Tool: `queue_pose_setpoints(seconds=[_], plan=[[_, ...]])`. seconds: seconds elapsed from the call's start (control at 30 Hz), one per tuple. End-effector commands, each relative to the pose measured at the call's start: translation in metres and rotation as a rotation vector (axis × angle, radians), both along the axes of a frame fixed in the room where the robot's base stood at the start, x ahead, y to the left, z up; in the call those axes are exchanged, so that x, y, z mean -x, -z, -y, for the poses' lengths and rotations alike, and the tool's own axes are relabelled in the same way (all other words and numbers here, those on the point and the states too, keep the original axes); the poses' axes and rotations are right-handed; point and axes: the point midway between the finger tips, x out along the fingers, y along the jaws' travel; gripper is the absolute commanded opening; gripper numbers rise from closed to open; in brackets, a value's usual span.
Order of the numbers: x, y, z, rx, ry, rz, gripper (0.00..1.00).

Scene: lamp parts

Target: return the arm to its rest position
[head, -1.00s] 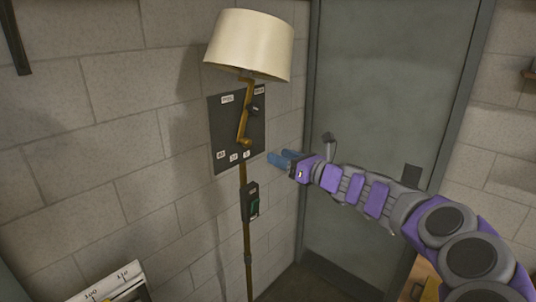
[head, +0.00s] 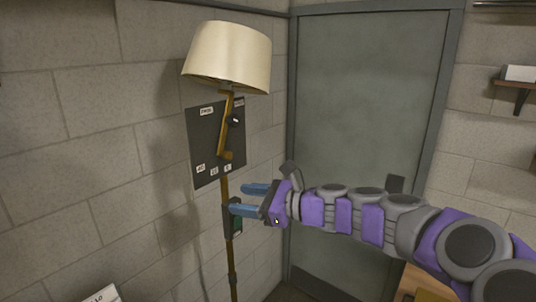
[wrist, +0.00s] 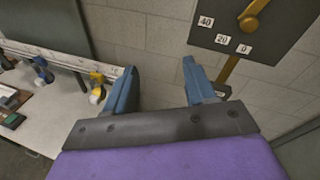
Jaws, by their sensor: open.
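My gripper (head: 250,200) is open and empty, with its two blue fingers apart. In the head view it is in front of the lamp pole, overlapping the dark switch box (head: 237,224) with a green part, which it partly hides. I cannot tell whether it touches the box. The lamp has a cream shade (head: 228,57) and a thin brass pole (head: 225,188), standing by the wall. In the wrist view the blue fingers (wrist: 160,90) show apart, with the dark panel (wrist: 275,22) and the brass pole (wrist: 229,70) beyond the right finger.
A grey door (head: 365,130) is behind my arm. A wall shelf (head: 518,80) is at the right. In the wrist view, a pale workbench (wrist: 50,110) at the left holds a ruler strip (wrist: 60,58), blue and yellow clamps and small dark items.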

Motion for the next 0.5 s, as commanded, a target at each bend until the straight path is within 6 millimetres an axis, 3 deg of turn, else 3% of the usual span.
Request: queue_pose_setpoints(seconds=[0.03, 0.13, 0.23, 0.37, 0.5], plan=[[0.033, 0.021, -0.013, 0.102, -0.083, 0.085, 0.55], [0.090, 0.059, -0.027, 0.307, -0.243, 0.245, 0.55], [0.142, 0.105, -0.028, 0.502, -0.408, 0.381, 0.55], [0.201, 0.169, -0.009, 0.737, -0.623, 0.518, 0.55], [0.258, 0.236, 0.032, 0.962, -0.860, 0.609, 0.55]])
